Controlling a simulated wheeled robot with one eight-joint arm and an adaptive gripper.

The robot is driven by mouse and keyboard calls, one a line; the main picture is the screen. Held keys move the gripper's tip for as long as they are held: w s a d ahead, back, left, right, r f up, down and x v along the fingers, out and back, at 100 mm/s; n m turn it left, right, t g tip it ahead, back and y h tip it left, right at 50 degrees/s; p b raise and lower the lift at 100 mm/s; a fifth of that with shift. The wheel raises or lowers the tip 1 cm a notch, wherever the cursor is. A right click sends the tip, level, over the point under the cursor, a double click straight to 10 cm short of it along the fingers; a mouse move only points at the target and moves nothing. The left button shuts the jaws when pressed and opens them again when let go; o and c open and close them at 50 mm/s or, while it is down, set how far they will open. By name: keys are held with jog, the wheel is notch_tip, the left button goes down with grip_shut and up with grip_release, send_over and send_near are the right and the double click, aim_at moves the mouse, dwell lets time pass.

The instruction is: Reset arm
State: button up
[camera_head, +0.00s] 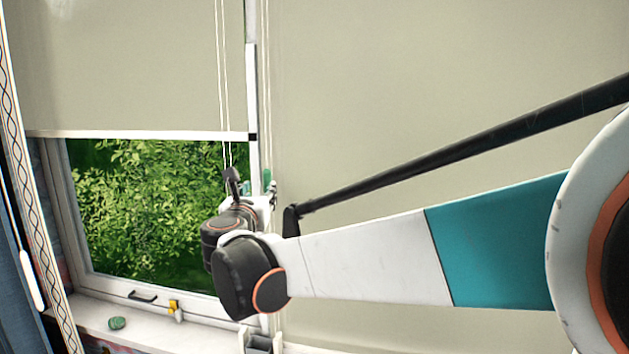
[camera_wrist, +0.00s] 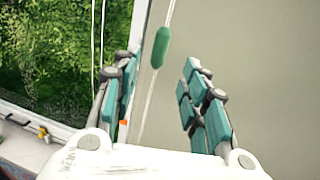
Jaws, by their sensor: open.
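My gripper (camera_wrist: 158,100) is open in the wrist view, its two teal-padded fingers apart. No object is held between them. A green cord pull (camera_wrist: 161,47) on a pale cord hangs beyond the gap between the fingers, and I cannot tell how far off it is. In the head view my arm reaches from the right edge toward the window, and the gripper end is mostly hidden behind my wrist joints.
A window (camera_head: 140,210) with foliage outside is half covered by a beige blind (camera_head: 130,65). A second blind (camera_head: 420,90) fills the right side. Cords (camera_head: 224,80) hang between them. A green object (camera_head: 116,323) lies on the white sill (camera_head: 82,315).

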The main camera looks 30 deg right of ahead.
jog(key=shift+s, duration=0.15)
jog(key=s+d+f+m+g+y+b, duration=0.1)
jog(key=s+f+m+g+y+b, duration=0.15)
jog(key=s+f+m+b, duration=0.5)
jog(key=s+f+m+g+y+b, duration=0.1)
jog(key=s+f+m+g+b, duration=0.2)
jog(key=s+f+m, duration=0.85)
jog(key=s+a+f+m+y+b, duration=0.2)
jog(key=s+a+f+m+b, duration=0.1)
jog(key=f, duration=0.5)
jog(key=s+a+f+m+g+y+b, duration=0.1)
jog(key=s+a+f+m+y+b, duration=0.1)
jog(key=f, duration=0.5)
jog(key=s+a+f+m+g+y+b, duration=0.1)
jog(key=s+a+f+m+b, duration=0.3)
jog(key=f, duration=0.4)
jog(key=s+a+m+y, duration=0.1)
jog(key=s, duration=0.1)
jog(key=shift+s+f, duration=0.3)
jog(key=shift+s, duration=0.05)
